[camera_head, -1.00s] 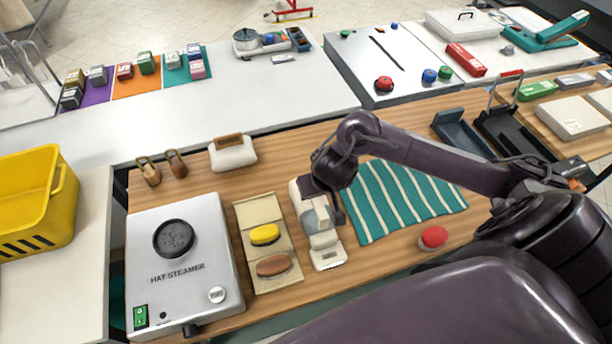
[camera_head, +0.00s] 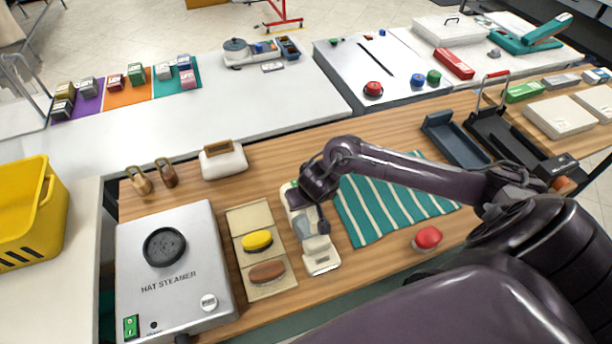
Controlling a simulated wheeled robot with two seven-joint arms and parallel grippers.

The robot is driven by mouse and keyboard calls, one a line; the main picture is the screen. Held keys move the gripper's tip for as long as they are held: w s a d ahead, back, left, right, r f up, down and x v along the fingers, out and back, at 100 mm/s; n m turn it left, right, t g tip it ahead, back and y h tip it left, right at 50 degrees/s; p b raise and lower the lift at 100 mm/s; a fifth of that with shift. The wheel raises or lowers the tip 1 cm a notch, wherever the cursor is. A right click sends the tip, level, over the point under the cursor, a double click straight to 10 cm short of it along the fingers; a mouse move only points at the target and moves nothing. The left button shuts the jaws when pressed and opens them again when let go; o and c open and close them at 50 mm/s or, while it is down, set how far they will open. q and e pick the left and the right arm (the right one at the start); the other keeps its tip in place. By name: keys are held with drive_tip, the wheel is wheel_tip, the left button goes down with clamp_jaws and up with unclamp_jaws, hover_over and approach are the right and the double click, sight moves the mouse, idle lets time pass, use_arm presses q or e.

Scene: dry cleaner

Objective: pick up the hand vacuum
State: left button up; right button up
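The hand vacuum (camera_head: 319,257) is a white device with a greyish clear part. It lies on the wooden counter between the beige brush mat and the striped towel. My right arm comes in from the right, and its dark gripper (camera_head: 312,218) points down over the far half of the vacuum. One finger shows along the vacuum's right side; the other is hidden, so I cannot tell whether the gripper holds it. The vacuum appears to rest on the counter. My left gripper is out of view.
The hat steamer (camera_head: 185,290) and the beige mat (camera_head: 245,217) with a yellow and a brown brush are to the left. The striped towel (camera_head: 385,205) and a red-topped button (camera_head: 428,238) are to the right. A white block with a wooden handle (camera_head: 223,162) stands behind.

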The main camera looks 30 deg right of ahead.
clamp_jaws()
drive_tip(key=shift+r, duration=0.1)
idle(0.9)
